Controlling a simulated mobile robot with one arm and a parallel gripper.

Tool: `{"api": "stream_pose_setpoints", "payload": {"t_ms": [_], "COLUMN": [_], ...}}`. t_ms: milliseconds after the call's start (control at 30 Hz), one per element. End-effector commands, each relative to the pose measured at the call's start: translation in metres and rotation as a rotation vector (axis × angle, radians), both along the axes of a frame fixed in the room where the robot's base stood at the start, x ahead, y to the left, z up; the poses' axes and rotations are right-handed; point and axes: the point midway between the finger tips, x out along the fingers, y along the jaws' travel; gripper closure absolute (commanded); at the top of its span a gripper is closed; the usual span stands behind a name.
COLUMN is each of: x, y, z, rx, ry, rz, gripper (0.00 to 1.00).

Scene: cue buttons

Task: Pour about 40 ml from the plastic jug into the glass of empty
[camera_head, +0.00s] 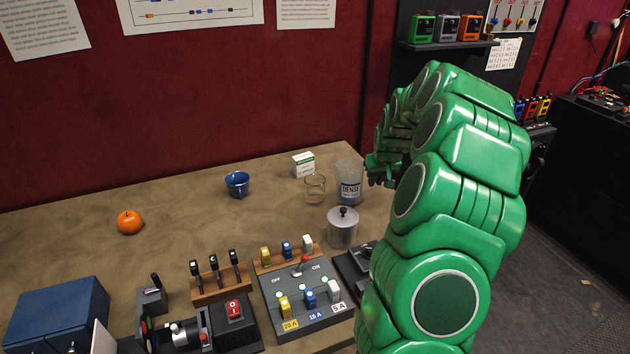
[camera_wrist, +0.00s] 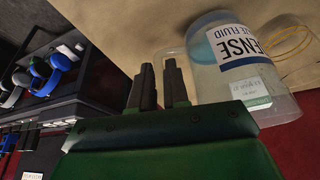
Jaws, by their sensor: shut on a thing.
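The clear plastic jug (camera_head: 348,188) stands upright at the back right of the table, with a label reading "DENSE". It also shows at the upper right of the wrist view (camera_wrist: 247,82). My gripper (camera_head: 374,172) is at the jug's right side. In the wrist view its dark fingers (camera_wrist: 160,76) are shut on the jug's clear handle. A clear glass (camera_head: 315,188) stands just left of the jug, apart from my gripper. It shows partly behind the jug in the wrist view (camera_wrist: 290,42).
A switch panel (camera_head: 300,285) lies nearer. An orange (camera_head: 130,222) sits at left, with clear table around it.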

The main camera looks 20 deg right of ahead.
Motion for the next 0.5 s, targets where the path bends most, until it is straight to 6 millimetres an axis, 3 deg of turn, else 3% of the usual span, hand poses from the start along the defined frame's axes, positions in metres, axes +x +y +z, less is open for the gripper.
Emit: {"api": "stream_pose_setpoints", "payload": {"t_ms": [500], "x": [0.008], "y": [0.019], "z": [0.029], "rx": [-0.263], "ry": [0.105], "rz": [0.004], "gripper": [1.00]}}
